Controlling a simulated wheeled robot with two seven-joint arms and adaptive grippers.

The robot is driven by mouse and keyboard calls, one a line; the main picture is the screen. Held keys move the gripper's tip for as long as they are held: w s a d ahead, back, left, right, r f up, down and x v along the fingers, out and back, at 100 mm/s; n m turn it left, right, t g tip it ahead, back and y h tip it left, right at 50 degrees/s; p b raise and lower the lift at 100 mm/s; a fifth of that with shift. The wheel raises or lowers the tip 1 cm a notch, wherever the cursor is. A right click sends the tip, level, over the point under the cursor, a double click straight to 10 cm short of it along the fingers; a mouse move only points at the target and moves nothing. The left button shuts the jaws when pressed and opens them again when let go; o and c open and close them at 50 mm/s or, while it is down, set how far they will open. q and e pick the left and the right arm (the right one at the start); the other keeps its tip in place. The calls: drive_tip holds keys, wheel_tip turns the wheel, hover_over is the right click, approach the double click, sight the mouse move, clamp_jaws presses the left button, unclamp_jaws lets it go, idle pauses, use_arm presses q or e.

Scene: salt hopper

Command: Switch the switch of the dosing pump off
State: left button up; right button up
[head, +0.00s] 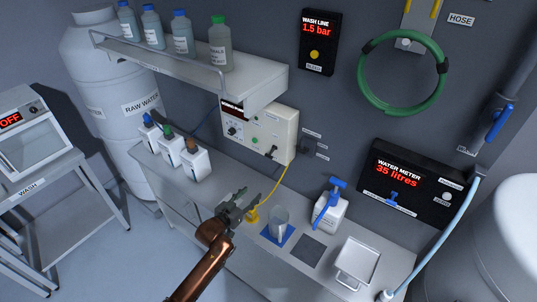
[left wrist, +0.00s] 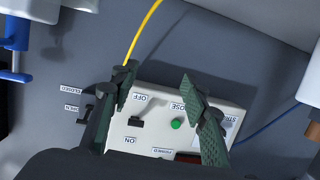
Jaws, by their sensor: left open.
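The dosing pump (head: 270,133) is a pale box on the wall under the shelf, and the shelf covers part of its dark display. Its black switch (head: 271,153) sits low on the front. In the left wrist view the switch (left wrist: 135,121) shows upside down between the OFF label (left wrist: 140,97) and the ON label (left wrist: 130,140); I cannot tell which way it is set. A green button (left wrist: 177,123) is beside it. My left gripper (head: 245,203) is open and empty, in front of and below the pump. Its fingers also show in the left wrist view (left wrist: 156,82), apart from the switch.
A shelf (head: 200,65) with several bottles juts out above the pump. On the bench (head: 215,185) are several white containers (head: 180,155), a beaker (head: 279,222), a blue-topped bottle (head: 329,211) and a tray (head: 357,262). A yellow tube (head: 279,187) hangs from the pump.

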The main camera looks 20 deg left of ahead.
sight(268, 157)
use_arm(q)
drive_tip(key=w+d+r+m+t+h, duration=0.15)
drive_tip(key=w+r, duration=0.45)
drive_tip(key=r, duration=0.6)
drive_tip(key=shift+n+t+h, duration=0.25)
drive_tip(key=shift+t+h, duration=0.1)
drive_tip(key=shift+t, duration=0.1)
drive_tip(key=x, duration=0.2)
drive_tip(key=p+x, duration=0.1)
drive_tip(key=x, duration=0.1)
drive_tip(key=p+x, duration=0.1)
drive_tip(key=x, duration=0.1)
drive_tip(key=shift+w+d, duration=0.1)
drive_tip(key=shift+d, duration=0.3)
drive_tip(key=shift+w+d, duration=0.15)
drive_tip(key=shift+w, duration=0.35)
drive_tip(key=shift+c, duration=0.4)
clamp_jaws()
